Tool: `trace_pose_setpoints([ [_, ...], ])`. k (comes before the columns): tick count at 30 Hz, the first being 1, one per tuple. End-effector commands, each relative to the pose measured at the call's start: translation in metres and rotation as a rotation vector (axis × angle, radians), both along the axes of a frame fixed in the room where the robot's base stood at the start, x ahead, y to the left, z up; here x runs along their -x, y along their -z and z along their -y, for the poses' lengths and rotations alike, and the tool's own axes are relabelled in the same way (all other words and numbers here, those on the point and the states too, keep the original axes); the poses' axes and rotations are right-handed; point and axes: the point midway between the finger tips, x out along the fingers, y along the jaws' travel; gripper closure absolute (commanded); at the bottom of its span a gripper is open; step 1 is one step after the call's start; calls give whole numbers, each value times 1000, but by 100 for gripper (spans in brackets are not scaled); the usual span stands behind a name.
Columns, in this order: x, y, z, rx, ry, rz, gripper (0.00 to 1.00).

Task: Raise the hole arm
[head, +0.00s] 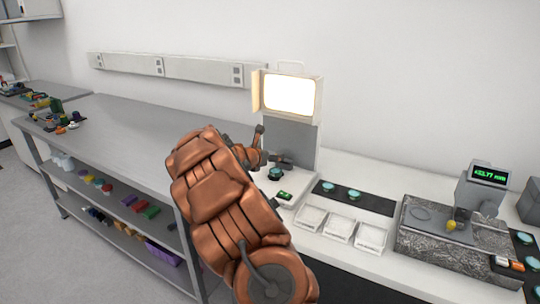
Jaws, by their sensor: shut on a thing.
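The flatness interferometer stands on the white bench, with a grey upright column (291,142) and a bright lit screen (290,95) on top. A round teal-topped piece (275,173) sits on its white base. My gripper (262,153) is in front of the column, just above and left of that piece, and is shut on a small dark part that I take for the hole arm (279,160). My copper arm hides much of the grip and the left of the base, so the hole arm's exact angle cannot be told.
A green-lit switch (285,195) is on the base front. To the right lie a black mat (354,197) with teal discs, white trays (340,229) and a granite block (440,258) with a gauge display (490,175). A grey shelved table (120,135) stands left.

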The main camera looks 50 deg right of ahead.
Motion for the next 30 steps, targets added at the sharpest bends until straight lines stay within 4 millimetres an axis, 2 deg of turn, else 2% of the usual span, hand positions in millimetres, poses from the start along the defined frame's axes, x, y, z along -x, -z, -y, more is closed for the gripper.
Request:
trace_pose_setpoints([
  [1,0,-9,3,4,0,0,79],
  [12,-4,-31,23,4,-1,2,80],
  [30,-4,-33,30,1,0,0,80],
])
